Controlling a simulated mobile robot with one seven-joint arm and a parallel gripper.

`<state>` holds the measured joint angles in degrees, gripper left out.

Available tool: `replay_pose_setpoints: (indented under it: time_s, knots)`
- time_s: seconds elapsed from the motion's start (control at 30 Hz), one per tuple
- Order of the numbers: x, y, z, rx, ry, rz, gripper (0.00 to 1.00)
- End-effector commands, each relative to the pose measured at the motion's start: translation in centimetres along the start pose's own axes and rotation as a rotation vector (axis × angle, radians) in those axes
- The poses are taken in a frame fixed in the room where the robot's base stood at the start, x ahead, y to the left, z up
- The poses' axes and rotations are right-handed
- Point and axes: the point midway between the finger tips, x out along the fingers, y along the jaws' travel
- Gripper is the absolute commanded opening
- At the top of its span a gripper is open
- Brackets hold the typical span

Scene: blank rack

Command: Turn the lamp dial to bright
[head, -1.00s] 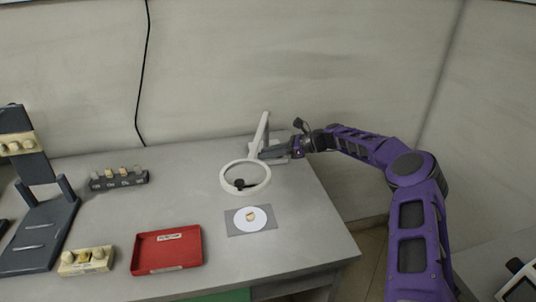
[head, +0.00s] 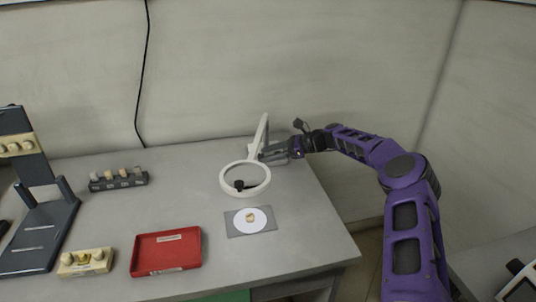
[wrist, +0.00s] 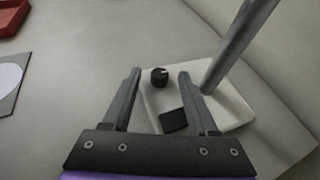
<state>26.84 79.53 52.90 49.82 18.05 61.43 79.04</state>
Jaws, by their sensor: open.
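The lamp has a white ring head (head: 224,186) on a pale arm at the back right of the table. In the wrist view its pale base plate (wrist: 232,112) carries a small black round dial (wrist: 159,78) with a light mark on top, and a flat black square (wrist: 173,121). My gripper (wrist: 159,73) is open, one finger on each side of the dial in the picture, with visible gaps. I cannot tell whether the fingertips are down at dial height. In the head view my gripper (head: 265,154) is beside the lamp arm and hides the base.
The lamp post (wrist: 238,45) rises close beside the right finger. A grey card with a white disc (head: 239,225), a red tray (head: 147,260), a dark block with pegs (head: 119,184) and a dark stand (head: 40,225) are on the table, left of or nearer than the gripper.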

Motion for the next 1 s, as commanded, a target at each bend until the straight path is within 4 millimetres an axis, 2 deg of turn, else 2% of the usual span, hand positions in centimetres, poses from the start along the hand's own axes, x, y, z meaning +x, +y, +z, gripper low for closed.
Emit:
replay_pose_setpoints:
  time_s: [0.17, 0.27, 0.8, 1.0]
  knots:
    - [-0.4, 0.0, 0.0, 0.000, 0.000, 0.000, 0.60]
    - [-1.5, -0.1, 0.1, 0.000, 0.000, -0.002, 0.60]
    - [-13.8, -0.1, 0.1, 0.000, 0.002, -0.003, 0.60]
    - [-16.6, 0.0, 0.0, 0.000, 0.000, -0.002, 0.60]
